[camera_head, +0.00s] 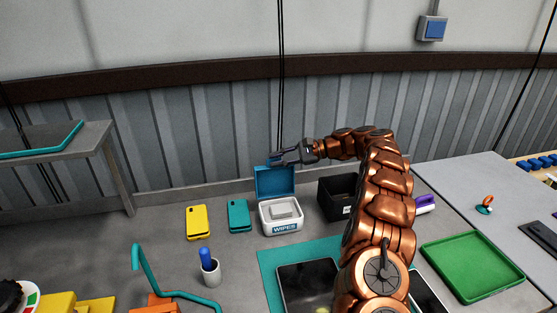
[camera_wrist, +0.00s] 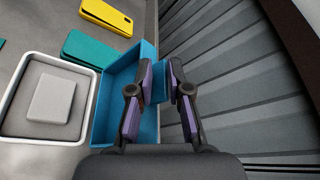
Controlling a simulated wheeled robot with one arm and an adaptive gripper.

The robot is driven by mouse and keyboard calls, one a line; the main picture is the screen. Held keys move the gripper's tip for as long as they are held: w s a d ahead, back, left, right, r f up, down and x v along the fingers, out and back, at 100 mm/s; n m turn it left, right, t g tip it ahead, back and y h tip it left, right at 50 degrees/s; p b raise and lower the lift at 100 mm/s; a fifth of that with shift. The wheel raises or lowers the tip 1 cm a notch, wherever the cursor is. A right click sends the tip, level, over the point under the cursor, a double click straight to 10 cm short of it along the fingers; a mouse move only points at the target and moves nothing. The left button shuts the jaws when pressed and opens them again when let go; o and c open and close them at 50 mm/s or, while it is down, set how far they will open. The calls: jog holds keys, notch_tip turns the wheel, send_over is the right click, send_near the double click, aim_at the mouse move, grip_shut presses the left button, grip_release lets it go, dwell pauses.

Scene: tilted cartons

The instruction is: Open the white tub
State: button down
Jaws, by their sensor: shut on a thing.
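The white tub (camera_head: 281,222), labelled WIPES, stands on the grey table. Its blue lid (camera_head: 275,183) is raised upright at the back of the tub. The open top shows a pale block inside, and the wrist view shows the tub's white rim (camera_wrist: 92,108) and this block (camera_wrist: 52,99) from above. My gripper (camera_head: 276,158) is at the upper edge of the lid. In the wrist view its fingers (camera_wrist: 159,85) are on either side of the lid's blue edge, shut on it. The lid's hinge cannot be made out.
A yellow case (camera_head: 197,222) and a teal case (camera_head: 239,216) lie left of the tub. A black bin (camera_head: 336,203) stands to its right. The corrugated wall (camera_wrist: 240,80) is close behind my gripper.

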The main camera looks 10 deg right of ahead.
jog(key=shift+w+f, duration=0.25)
jog(key=shift+f, duration=0.4)
jog(key=c, duration=1.3)
grip_release()
jog(key=shift+w+f, duration=0.1)
jog(key=shift+d+r, duration=0.35)
jog(key=shift+d, duration=0.15)
jog(key=v, duration=1)
jog(key=shift+d+r, duration=0.25)
jog(key=shift+r, duration=0.1)
